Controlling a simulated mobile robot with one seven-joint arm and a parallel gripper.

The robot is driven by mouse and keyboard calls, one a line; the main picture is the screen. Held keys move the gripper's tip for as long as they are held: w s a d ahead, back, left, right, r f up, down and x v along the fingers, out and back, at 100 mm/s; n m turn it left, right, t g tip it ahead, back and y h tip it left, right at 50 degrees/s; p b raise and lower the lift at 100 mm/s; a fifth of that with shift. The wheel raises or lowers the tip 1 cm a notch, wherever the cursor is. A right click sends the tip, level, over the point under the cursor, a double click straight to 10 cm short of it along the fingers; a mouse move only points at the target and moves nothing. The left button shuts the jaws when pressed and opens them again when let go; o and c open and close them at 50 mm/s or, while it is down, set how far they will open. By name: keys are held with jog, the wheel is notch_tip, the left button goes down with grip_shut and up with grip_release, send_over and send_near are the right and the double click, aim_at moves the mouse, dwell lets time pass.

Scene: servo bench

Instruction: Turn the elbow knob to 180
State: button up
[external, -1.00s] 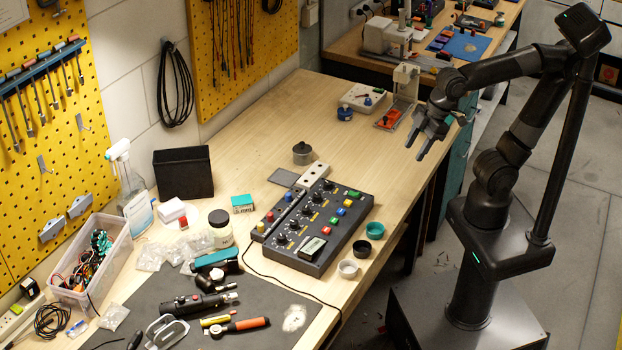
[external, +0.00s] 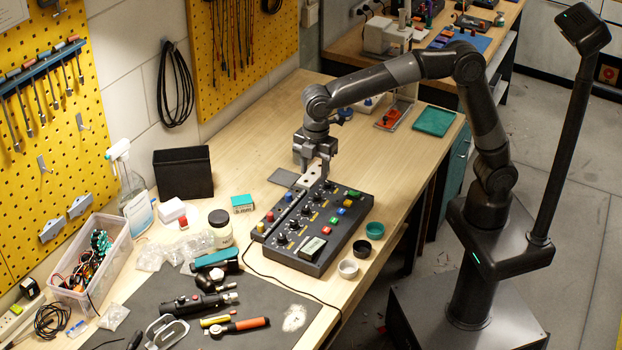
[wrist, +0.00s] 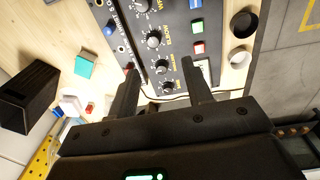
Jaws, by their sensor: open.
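The dark control panel (external: 340,224) lies on the bench with a row of several black knobs; one knob (external: 294,225) shows near the middle of the row. In the wrist view the panel (wrist: 176,30) shows the knobs, including one (wrist: 153,39) just beyond the fingertips. The labels are too small to tell which knob is the elbow one. My gripper (external: 314,174) points down above the far end of the panel, empty and apart from the knobs as far as I can see. In the wrist view my gripper (wrist: 160,66) has its two fingers spread wide.
Coloured buttons (external: 340,211) and a small display (external: 311,247) share the panel. Small cups, including a green one (external: 375,230), stand to its right. A grey lidded pot seen earlier is hidden behind my gripper. A black bin (external: 184,173) and white jar (external: 220,229) stand left.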

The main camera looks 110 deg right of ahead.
aim_at(305, 208)
jog(key=shift+n, duration=0.4)
jog(key=f, duration=0.4)
jog(key=w+f, duration=0.1)
jog(key=f, duration=0.3)
jog(key=w+f, duration=0.1)
jog(key=f, duration=0.3)
jog(key=shift+w+d+f, duration=0.2)
jog(key=shift+d+f, duration=0.05)
jog(key=shift+f, duration=0.05)
jog(key=shift+c, duration=0.3)
jog(key=c, duration=0.9)
